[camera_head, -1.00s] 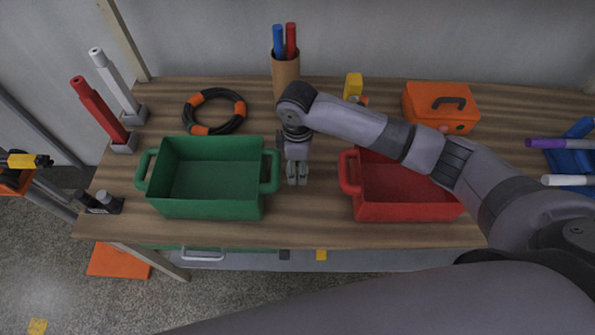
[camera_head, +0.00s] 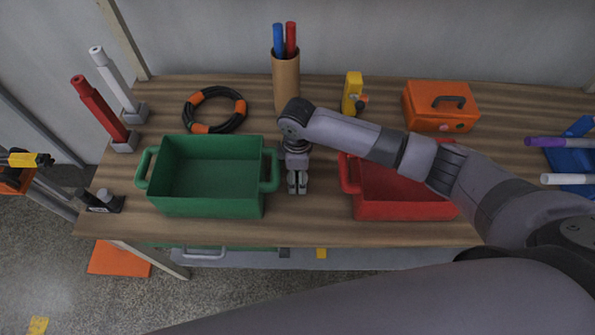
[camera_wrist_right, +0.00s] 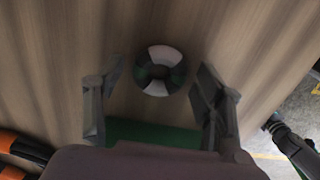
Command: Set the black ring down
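A black ring-shaped hose coil (camera_head: 213,110) with orange bands lies flat on the wooden table, behind the green crate (camera_head: 207,206). Part of it shows at the lower left of the right wrist view (camera_wrist_right: 25,148). My right gripper (camera_head: 297,190) points down beside the green crate's right handle, away from the coil. In the right wrist view its fingers (camera_wrist_right: 160,100) are spread apart. A small round piece (camera_wrist_right: 160,71) with white and dark segments shows between them, touching neither finger; its height is unclear. The head view does not show it. My left gripper is not in view.
A red crate (camera_head: 405,210) stands right of my gripper, under my right forearm. Behind are a brown cup with pens (camera_head: 286,82), a yellow object (camera_head: 352,92) and an orange box (camera_head: 440,105). Red and white upright posts stand at the left. Bare table (camera_head: 315,225) lies in front.

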